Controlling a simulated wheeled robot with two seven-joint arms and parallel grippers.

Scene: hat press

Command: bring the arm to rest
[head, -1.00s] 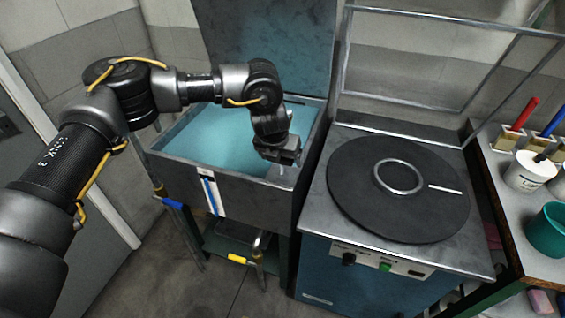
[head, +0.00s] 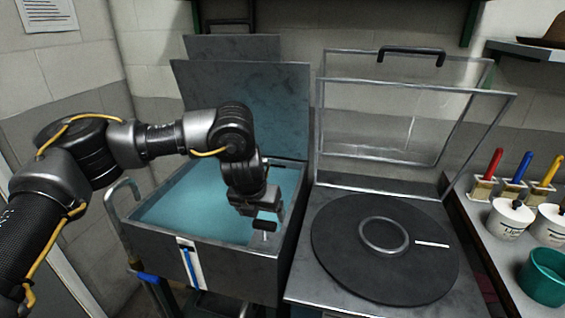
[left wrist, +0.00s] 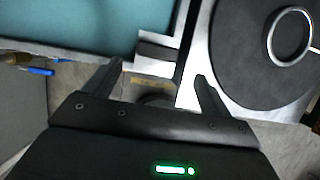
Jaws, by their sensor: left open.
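My left arm comes in from the left in the head view, bent at the elbow. Its gripper (head: 263,228) hangs downward over the front right corner of the blue-filled tank (head: 220,276). In the left wrist view the gripper (left wrist: 156,80) shows two dark fingers spread apart with nothing between them. My right gripper is not in view.
Right of the tank is a dark round plate (head: 335,255) with a metal ring (head: 362,240). Behind it stands a raised clear cover (head: 438,87). A side shelf holds white tubs (head: 508,221) and a teal bowl (head: 545,278). The tank's lid (head: 290,110) stands open.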

